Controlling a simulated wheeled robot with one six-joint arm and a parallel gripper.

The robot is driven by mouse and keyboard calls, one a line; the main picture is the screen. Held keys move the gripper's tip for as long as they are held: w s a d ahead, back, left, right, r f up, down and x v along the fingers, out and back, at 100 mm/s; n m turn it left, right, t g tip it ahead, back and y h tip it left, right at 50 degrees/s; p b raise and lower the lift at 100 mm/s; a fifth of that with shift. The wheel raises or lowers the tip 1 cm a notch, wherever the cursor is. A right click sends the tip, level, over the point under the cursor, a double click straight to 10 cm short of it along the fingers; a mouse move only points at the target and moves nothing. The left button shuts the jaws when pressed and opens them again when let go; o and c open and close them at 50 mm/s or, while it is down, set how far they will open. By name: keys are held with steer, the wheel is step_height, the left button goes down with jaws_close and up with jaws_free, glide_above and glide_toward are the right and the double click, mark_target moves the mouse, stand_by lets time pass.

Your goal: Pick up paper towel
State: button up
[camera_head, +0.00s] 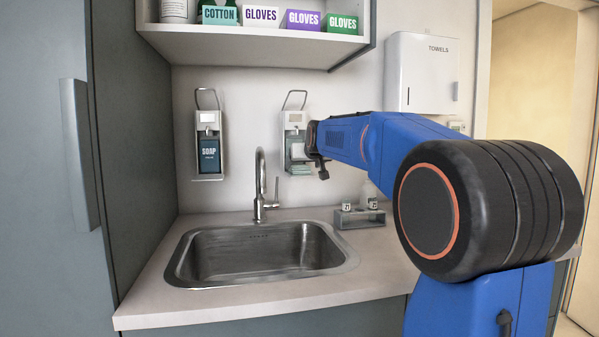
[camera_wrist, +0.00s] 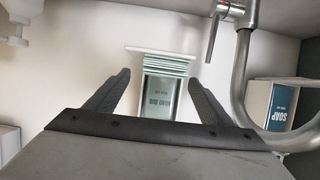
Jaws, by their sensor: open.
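The white wall dispenser marked TOWELS (camera_head: 422,72) hangs at the upper right in the head view. My blue arm hides part of its underside. A small pale piece (camera_head: 457,126) shows just below it; I cannot tell whether it is paper towel. No loose towel is clear in either view. My gripper (camera_head: 316,162) is well left of the towel dispenser, in front of the hand rub dispenser (camera_head: 296,120). In the wrist view its two dark fingers (camera_wrist: 158,76) are apart, with the hand rub bottle (camera_wrist: 159,97) seen between them. I see no contact.
The sink (camera_head: 262,252) and tap (camera_head: 260,187) stand below and left of my gripper. The soap dispenser (camera_head: 209,150) hangs farther left. A small counter rack (camera_head: 359,219) sits right of the sink. The open shelf (camera_head: 255,45) overhead holds glove boxes.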

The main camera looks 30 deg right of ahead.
mark_target(299, 166)
steer(key=shift+r+x, duration=0.1)
steer(key=shift+x, duration=1.35)
steer(key=shift+r+x, duration=0.15)
steer(key=shift+x, duration=1.25)
steer(key=shift+w+a, duration=0.15)
steer(key=shift+a, duration=0.05)
steer(key=shift+c, duration=0.3)
steer(key=c, duration=1.1)
steer(key=shift+c, duration=0.2)
steer(key=shift+r, duration=0.7)
step_height(299, 166, up, 6)
steer(key=shift+f, duration=0.2)
steer(key=s+a, duration=0.2)
steer(key=s, duration=0.7)
steer(key=s+a, duration=0.3)
steer(key=s, duration=0.7)
steer(key=shift+a, duration=0.3)
steer(key=shift+s, duration=0.15)
